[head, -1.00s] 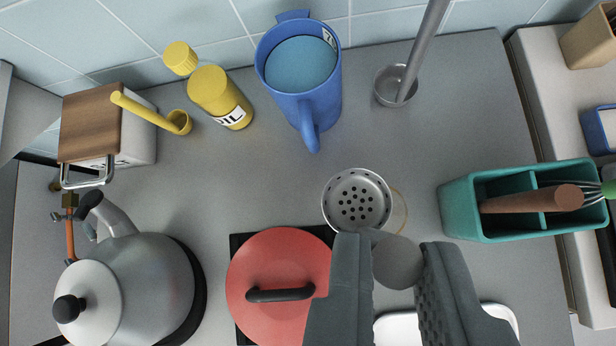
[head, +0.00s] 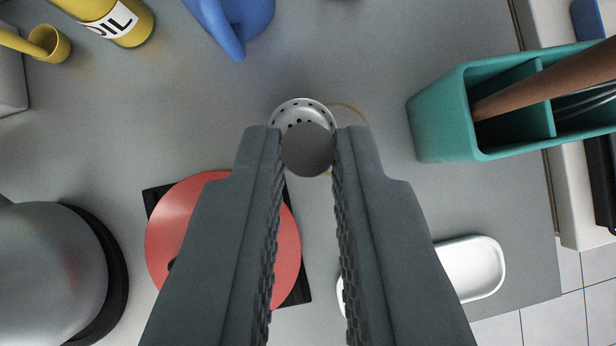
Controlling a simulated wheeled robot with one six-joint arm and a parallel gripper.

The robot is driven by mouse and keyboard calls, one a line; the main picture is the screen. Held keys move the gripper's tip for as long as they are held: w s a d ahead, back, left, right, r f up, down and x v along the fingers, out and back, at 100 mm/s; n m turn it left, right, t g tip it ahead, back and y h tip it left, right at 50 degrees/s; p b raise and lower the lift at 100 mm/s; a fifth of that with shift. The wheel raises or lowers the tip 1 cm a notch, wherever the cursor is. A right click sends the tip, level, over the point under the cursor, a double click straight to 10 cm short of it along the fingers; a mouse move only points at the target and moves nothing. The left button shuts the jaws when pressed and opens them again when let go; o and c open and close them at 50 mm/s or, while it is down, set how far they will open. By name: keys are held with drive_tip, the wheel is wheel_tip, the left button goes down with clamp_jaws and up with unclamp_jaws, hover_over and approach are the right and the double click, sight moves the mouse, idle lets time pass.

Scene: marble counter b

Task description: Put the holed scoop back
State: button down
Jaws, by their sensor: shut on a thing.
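The holed scoop has a pale metal bowl (head: 302,107) with dark holes. Its round grey handle end (head: 308,150) points up at the camera. My gripper (head: 308,148) is shut on the handle, with one finger on each side of it. The fingers and handle end hide the lower part of the bowl. A thin tan ring (head: 361,115) shows on the counter just right of the bowl, partly covered by it. I cannot tell whether the bowl touches the counter.
A teal divided caddy (head: 440,125) holding a brown-handled utensil stands right. A red lid (head: 190,225) lies lower left, near a kettle (head: 50,270). A white dish (head: 475,268) is lower right. A blue jug (head: 245,20) and yellow oil bottle (head: 118,20) stand at the top.

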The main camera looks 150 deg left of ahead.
drive_tip(key=c, duration=1.4)
unclamp_jaws()
drive_tip(key=shift+f, duration=0.1)
drive_tip(key=shift+c, duration=0.2)
drive_tip(key=v, duration=1.2)
drive_tip(key=shift+d, duration=0.1)
